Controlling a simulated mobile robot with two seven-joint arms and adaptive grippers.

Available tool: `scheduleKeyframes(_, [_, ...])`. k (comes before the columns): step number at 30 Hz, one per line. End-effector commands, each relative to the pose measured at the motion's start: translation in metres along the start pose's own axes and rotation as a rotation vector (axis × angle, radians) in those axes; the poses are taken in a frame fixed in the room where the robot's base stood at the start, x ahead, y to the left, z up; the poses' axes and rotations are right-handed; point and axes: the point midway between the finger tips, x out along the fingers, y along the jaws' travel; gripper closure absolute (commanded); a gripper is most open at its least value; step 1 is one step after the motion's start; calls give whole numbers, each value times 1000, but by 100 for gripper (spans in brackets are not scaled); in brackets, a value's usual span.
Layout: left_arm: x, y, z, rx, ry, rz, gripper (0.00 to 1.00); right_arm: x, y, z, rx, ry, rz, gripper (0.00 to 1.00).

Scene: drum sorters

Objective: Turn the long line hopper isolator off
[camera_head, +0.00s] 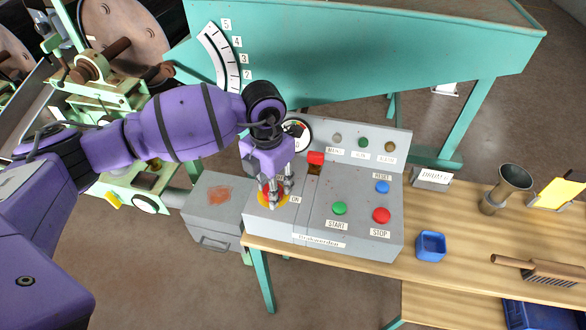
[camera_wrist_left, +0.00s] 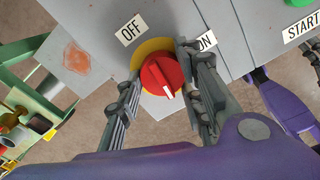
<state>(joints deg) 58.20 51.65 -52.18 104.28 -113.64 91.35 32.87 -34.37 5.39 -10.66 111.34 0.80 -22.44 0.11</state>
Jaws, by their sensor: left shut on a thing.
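The isolator is a red rotary knob (camera_wrist_left: 160,74) on a yellow round plate (camera_wrist_left: 149,47), on the left part of a grey control console (camera_head: 360,220). In the left wrist view its OFF label (camera_wrist_left: 131,29) lies to the upper left and its ON label (camera_wrist_left: 206,41) to the right. A white mark on the knob lies on its lower right side. My left gripper (camera_head: 277,193) is down at the knob, with one finger on each side, shut on it. It also shows in the left wrist view (camera_wrist_left: 160,85). In the head view the gripper hides much of the knob.
The console also bears a green START button (camera_head: 339,208), a red STOP button (camera_head: 381,215), a blue RESET button (camera_head: 382,187), a red switch (camera_head: 316,158) and a gauge (camera_head: 298,133). A blue bin (camera_head: 431,246) and a brush (camera_head: 540,270) are on the wooden bench (camera_head: 460,260).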

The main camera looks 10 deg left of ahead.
Motion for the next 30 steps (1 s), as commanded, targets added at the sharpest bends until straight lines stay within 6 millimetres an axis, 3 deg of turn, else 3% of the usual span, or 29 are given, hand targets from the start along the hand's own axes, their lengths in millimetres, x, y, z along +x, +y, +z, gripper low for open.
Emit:
scheduleKeyframes(9, [-4, 5, 1, -106, -6, 10, 92, -5, -1, -7, 4, 7, -1, 100])
scheduleKeyframes(23, [-3, 5, 0, -121, -4, 10, 92, -3, -3, -10, 5, 12, -4, 100])
scheduleKeyframes(24, [-3, 5, 0, -120, -4, 10, 64, -3, -3, -10, 5, 12, -4, 100])
scheduleKeyframes(27, [-3, 5, 0, -120, -4, 9, 51, -3, -3, -11, 5, 13, -5, 100])
scheduleKeyframes(30, [-2, 3, 0, -118, -2, 7, 49, -3, -4, -11, 5, 13, -5, 100])
